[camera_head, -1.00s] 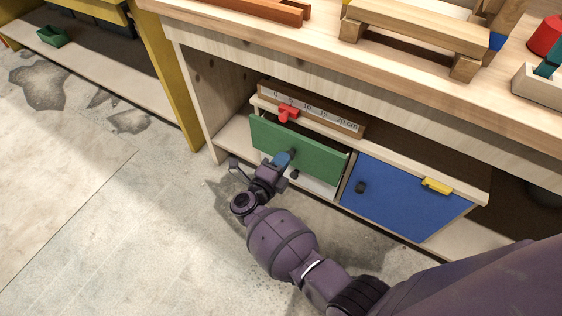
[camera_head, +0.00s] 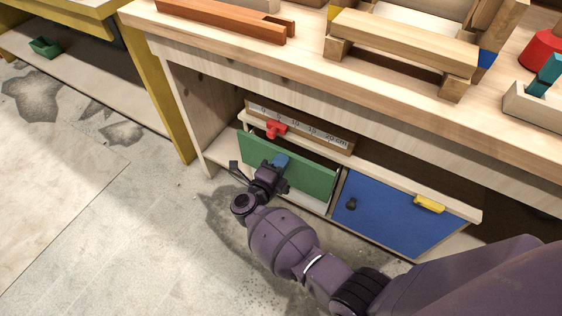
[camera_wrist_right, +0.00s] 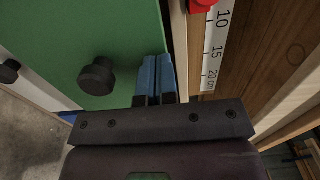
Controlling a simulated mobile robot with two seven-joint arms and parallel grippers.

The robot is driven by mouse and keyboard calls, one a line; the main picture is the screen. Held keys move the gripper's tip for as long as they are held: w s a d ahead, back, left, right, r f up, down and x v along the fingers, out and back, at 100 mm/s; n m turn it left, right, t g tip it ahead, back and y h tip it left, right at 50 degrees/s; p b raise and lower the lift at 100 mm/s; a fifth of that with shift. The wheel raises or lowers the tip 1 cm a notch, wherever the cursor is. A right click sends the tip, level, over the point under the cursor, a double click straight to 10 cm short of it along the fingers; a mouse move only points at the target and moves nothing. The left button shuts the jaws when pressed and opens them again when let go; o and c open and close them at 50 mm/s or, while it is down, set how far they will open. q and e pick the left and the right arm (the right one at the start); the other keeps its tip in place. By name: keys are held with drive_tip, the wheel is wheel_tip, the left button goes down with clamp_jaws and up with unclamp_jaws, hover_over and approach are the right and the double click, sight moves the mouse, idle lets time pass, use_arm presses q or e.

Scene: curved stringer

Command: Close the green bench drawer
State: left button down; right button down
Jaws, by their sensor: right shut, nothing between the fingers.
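The green drawer front (camera_head: 310,178) sits under the workbench, left of the blue door. Its face stands out a little from the cabinet, with a dark gap behind its top edge. My right gripper (camera_head: 281,160) is shut and empty, its blue fingertips against or very near the green face by the upper edge; contact is unclear. The right wrist view shows the closed fingertips (camera_wrist_right: 156,75) over the green panel (camera_wrist_right: 65,40), beside its dark round knob (camera_wrist_right: 97,76). My left gripper is out of view.
A ruler board (camera_head: 310,130) with a red slider (camera_head: 275,129) lies above the drawer. The blue door (camera_head: 395,215) with a yellow catch (camera_head: 429,204) is to the right. The benchtop holds a wooden stand (camera_head: 400,40) and an orange channel (camera_head: 225,18). Floor at left is clear.

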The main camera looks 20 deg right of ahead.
sight(289, 152)
drive_tip(key=x, duration=0.4)
drive_tip(key=shift+w+d+f+b, duration=0.15)
drive_tip(key=shift+d+b, duration=0.05)
drive_tip(key=shift+b, duration=0.2)
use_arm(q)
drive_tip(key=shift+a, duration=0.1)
use_arm(e)
drive_tip(key=shift+w+d+r, duration=0.2)
drive_tip(key=shift+d+r, duration=0.05)
drive_tip(key=shift+r, duration=0.1)
